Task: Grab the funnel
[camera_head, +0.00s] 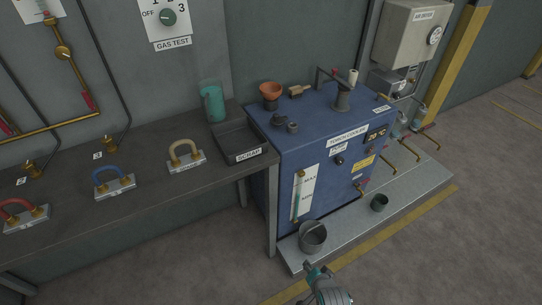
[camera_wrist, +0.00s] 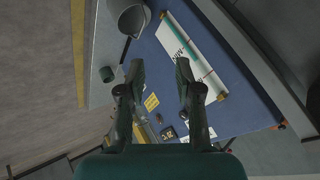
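The funnel (camera_head: 271,91) looks like an orange-brown cone and stands on the back left of the blue torch cooler's top (camera_head: 318,112). In the head view my arm's end (camera_head: 322,283) is at the bottom, low in front of the cooler and well away from the funnel.
Near the funnel are a brush-like item (camera_head: 300,90), dark cap parts (camera_head: 281,121) and a filler neck with handle (camera_head: 342,97). A teal mug (camera_head: 213,103) and scrap tray (camera_head: 238,143) sit on the left bench. A grey bucket (camera_head: 312,237) and dark cup (camera_head: 379,202) stand on the plinth.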

